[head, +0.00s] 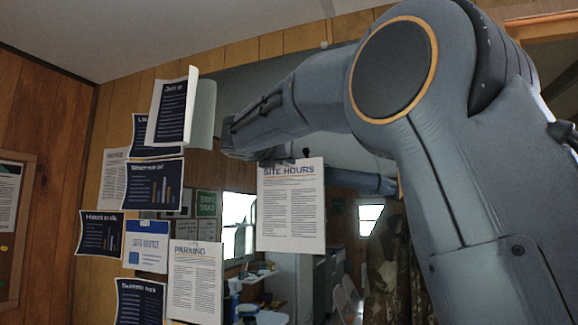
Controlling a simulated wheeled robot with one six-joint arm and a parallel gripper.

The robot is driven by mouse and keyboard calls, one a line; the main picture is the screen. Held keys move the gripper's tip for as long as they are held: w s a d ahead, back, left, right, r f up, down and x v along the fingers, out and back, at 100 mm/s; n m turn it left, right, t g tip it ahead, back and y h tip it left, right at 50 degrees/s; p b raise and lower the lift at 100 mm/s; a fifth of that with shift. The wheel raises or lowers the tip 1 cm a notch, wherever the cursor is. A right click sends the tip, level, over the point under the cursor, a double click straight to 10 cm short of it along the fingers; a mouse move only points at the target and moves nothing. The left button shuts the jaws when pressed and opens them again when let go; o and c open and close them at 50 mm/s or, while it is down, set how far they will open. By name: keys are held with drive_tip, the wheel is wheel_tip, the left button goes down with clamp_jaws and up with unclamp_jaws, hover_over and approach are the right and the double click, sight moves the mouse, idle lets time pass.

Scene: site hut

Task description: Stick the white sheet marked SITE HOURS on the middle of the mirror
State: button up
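The white sheet marked SITE HOURS (290,212) shows upright and face-on in the head view, with its print readable. It lies in front of the mirror (240,88), whose glass reflects the room. My gripper (229,136) is at the left end of my arm, just above and left of the sheet's top edge. Its fingers are not clear, so I cannot tell whether they are open or shut. I cannot tell whether the sheet touches the glass or hangs from my gripper. My arm covers much of the mirror's upper right.
Several notices overlap the mirror's left side, including the PARKING sheet (195,282), the blue-topped SITE OFFICE sheet (146,247) and a dark chart sheet (153,184). A curled sheet (172,108) sticks out at the top. A notice board (14,215) is at far left.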

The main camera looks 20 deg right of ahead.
drive_tip(key=o, duration=0.5)
drive_tip(key=b+v, duration=0.2)
drive_tip(key=v, duration=0.5)
drive_tip(key=shift+s+a+b, duration=0.2)
drive_tip(key=shift+s+b, duration=0.1)
drive_tip(key=shift+b, duration=0.1)
drive_tip(key=s+d+f+m+g+y, duration=0.1)
drive_tip(key=s+f+m+g+y, duration=0.15)
drive_tip(key=f, duration=1.15)
drive_tip(key=s+d+f+m+g+y, duration=0.1)
drive_tip(key=d+f+m+g, duration=0.2)
drive_tip(key=f, duration=1)
drive_tip(key=s+f+m+g+y, duration=0.15)
drive_tip(key=f+m, duration=0.35)
drive_tip(key=f, duration=0.9)
drive_tip(key=s+f+m+g+y, duration=0.2)
drive_tip(key=s+f+m, duration=0.4)
drive_tip(key=s+f, duration=0.2)
drive_tip(key=s+f+m+g+y, duration=0.1)
drive_tip(key=s+f+m+g, duration=0.1)
drive_tip(key=s+f+m, duration=0.4)
drive_tip(key=s+f+m+g+y, duration=0.2)
drive_tip(key=s+f+m, duration=0.4)
drive_tip(key=s+f, duration=0.5)
drive_tip(key=shift+s+a+f+y, duration=0.1)
drive_tip(key=shift+f+y, duration=0.05)
drive_tip(key=shift+f, duration=0.25)
drive_tip(key=shift+s+a+f+y, duration=0.1)
drive_tip(key=shift+f+y, duration=0.05)
drive_tip(key=shift+f, duration=0.3)
